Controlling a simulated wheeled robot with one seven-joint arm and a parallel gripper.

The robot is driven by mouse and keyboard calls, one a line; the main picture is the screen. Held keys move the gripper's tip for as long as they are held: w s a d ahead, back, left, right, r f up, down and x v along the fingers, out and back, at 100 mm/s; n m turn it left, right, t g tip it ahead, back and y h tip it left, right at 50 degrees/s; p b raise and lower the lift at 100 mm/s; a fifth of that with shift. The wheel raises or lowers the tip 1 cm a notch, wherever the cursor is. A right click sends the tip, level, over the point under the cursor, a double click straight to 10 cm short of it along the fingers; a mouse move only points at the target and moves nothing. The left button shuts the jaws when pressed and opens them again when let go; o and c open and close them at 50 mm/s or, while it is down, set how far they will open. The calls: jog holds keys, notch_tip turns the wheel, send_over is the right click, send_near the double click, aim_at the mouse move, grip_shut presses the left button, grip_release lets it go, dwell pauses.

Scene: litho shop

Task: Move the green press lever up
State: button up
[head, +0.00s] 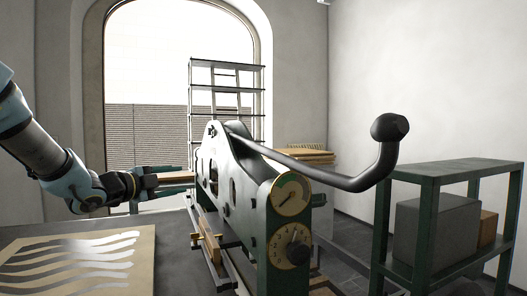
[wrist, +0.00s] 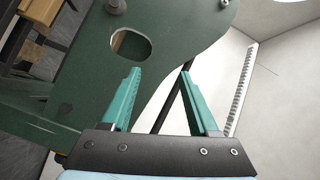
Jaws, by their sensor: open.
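The dark green press (head: 243,185) stands in the middle of the head view. Its long lever (head: 330,175), which looks black rather than green, slopes down to the right from the top of the press, then bends up to a dark knob (head: 390,127). My gripper (head: 150,180) is left of the press, apart from the lever. In the wrist view my gripper (wrist: 160,72) has its two teal fingers spread with nothing held. The press's green side plate (wrist: 170,40) with an oval hole fills the area beyond them. A thin dark bar shows behind the fingers; I cannot tell what it is.
A table with a sheet printed with wavy bands (head: 75,262) lies at the front left. Two round dials (head: 290,194) sit on the press's front. A green shelf (head: 450,168) with boxes stands right; a black rack (head: 225,88) stands behind. The air around the knob is clear.

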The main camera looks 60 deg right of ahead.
jog(key=s+d+r+m+g, duration=0.2)
jog(key=s+d+m+g, duration=0.25)
jog(key=s, duration=0.35)
jog(key=m+g, duration=0.8)
send_near(268, 156)
jog(key=shift+y, duration=0.4)
jog(key=x, duration=0.4)
jog(key=shift+a+r, duration=0.1)
jog(key=shift+r, duration=0.3)
jog(key=p+x, duration=0.4)
jog(key=x, duration=0.6)
jog(key=shift+f, duration=0.1)
grip_shut()
